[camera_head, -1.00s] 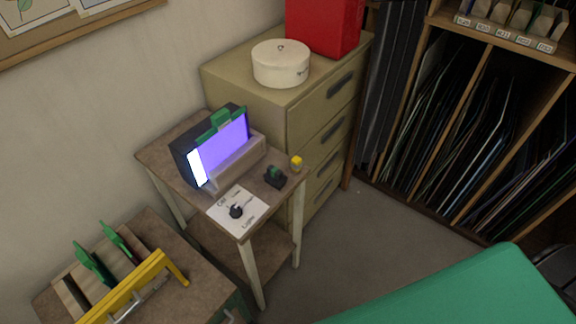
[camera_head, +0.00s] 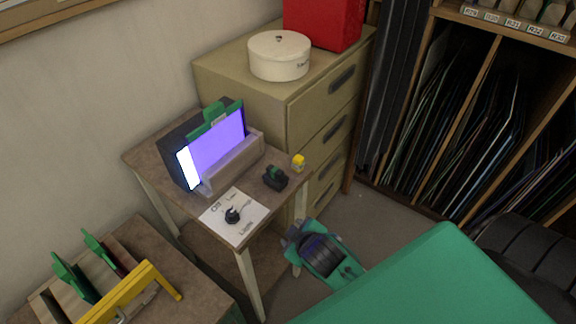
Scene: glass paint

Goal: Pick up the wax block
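A small yellow block (camera_head: 298,163), which looks like the wax block, sits at the right back corner of the small wooden table (camera_head: 150,158). It is too small to make out in detail. Neither gripper's fingers can be made out in the head view. Nothing is seen touching the yellow block.
Near the block stand a small dark green and black item (camera_head: 275,177), a white card with a black knob (camera_head: 232,216) and a lit purple screen unit (camera_head: 210,150). A drawer cabinet (camera_head: 310,115) stands behind. A lower bench (camera_head: 165,262) holds a yellow-handled tool (camera_head: 130,290).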

